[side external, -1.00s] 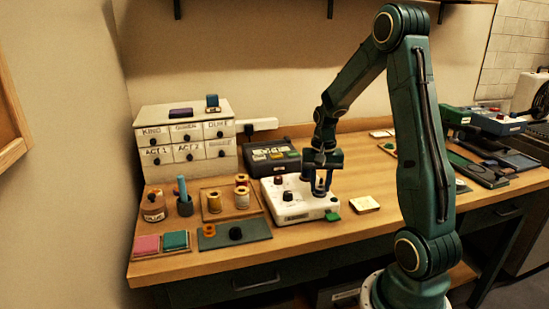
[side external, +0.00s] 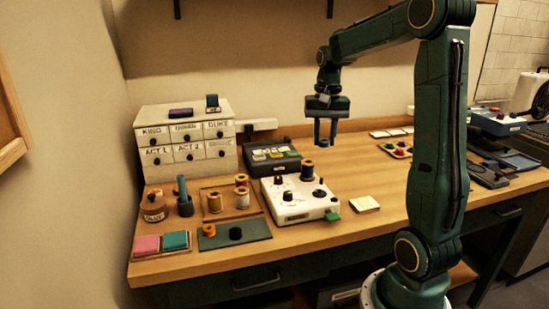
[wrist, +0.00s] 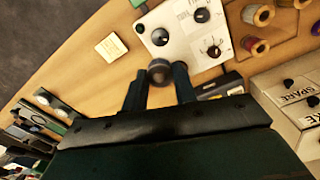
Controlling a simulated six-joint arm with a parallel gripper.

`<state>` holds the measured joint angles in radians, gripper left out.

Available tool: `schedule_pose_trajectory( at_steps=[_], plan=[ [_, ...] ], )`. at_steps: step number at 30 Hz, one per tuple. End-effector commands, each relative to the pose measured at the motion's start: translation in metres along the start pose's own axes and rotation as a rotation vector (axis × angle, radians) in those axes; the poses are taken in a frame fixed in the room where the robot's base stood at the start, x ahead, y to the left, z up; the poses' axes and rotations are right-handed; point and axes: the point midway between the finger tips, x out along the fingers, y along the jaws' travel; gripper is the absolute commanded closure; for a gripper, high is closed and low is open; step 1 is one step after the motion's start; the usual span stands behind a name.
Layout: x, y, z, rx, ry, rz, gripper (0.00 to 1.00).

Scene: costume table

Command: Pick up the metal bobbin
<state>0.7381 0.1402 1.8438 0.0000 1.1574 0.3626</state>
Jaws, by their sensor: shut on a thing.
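The metal bobbin (wrist: 158,70) shows in the wrist view as a small dark grey round piece with a lighter centre, between my fingertips. My gripper (wrist: 158,75) is shut on it. In the side view my gripper (side external: 325,143) hangs in the air above and behind the white winder (side external: 291,212), fingers pointing down. The bobbin is too small there to make out clearly. The winder also shows in the wrist view (wrist: 183,38), with dark knobs on its top.
A pale block (side external: 365,204) lies right of the winder. A dark box (side external: 271,158) stands behind it. Thread spools (side external: 214,202), a dark mat (side external: 225,238) and a white drawer cabinet (side external: 184,119) are to the left. Bare tabletop lies around the pale block.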

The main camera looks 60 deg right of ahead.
Motion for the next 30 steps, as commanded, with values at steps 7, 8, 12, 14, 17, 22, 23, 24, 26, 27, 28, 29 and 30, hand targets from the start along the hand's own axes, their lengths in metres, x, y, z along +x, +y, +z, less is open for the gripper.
schedule_pose_trajectory(
  at_steps=[7,8,12,14,17,22,23,24,26,27,28,29,30],
  plan=[
    [-0.038,0.0,-0.001,0.0,0.002,-0.001,0.94],
    [-0.041,0.0,-0.001,0.0,0.002,-0.001,0.94],
    [-0.05,0.0,0.0,0.0,0.001,0.0,0.94],
    [-0.052,0.0,0.0,0.0,0.001,0.0,0.94],
    [-0.053,0.0,0.0,0.0,0.0,0.0,0.94],
    [-0.053,0.0,0.0,0.0,0.0,0.0,0.94],
    [-0.053,0.0,0.0,0.0,0.0,0.0,0.94],
    [-0.053,0.0,0.0,0.0,0.0,0.0,0.94],
    [-0.053,0.0,0.0,0.0,0.0,0.0,0.94],
    [-0.053,0.0,0.0,0.0,0.0,0.0,0.94],
    [-0.053,0.0,0.0,0.0,0.0,0.0,0.94],
    [-0.053,0.0,0.0,0.0,0.0,0.0,0.94],
    [-0.052,0.0,0.0,0.0,0.0,0.0,0.94]
  ],
)
